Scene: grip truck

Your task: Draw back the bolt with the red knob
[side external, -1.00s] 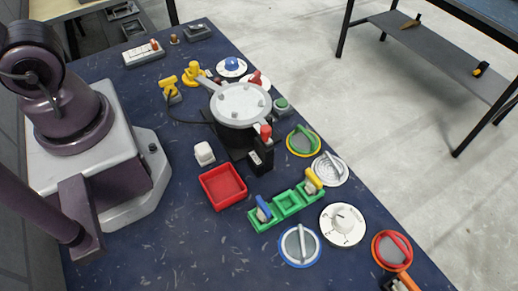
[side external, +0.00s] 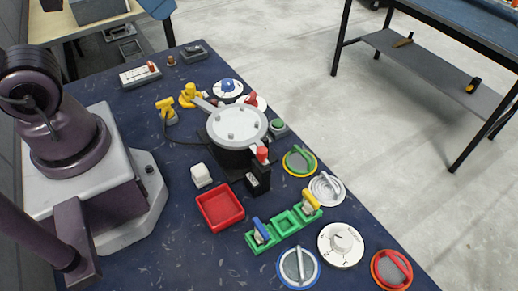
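A pale rectangular plate (side external: 140,75) with a small orange-red knob (side external: 152,66) lies near the back left edge of the blue table. A second red knob (side external: 262,154) tops a black block (side external: 258,177) at the front of a round silver-lidded pot (side external: 237,126). I cannot tell for certain which of these is the bolt. Parts of my arm show at the left. My gripper is outside the view, and nothing is seen touching either red knob.
Yellow fittings (side external: 187,95) stand left of the pot. A white block (side external: 201,175), red tray (side external: 220,207) and green base with blue and yellow handles (side external: 286,222) lie in front. Several dials line the right edge, including a red one (side external: 391,269).

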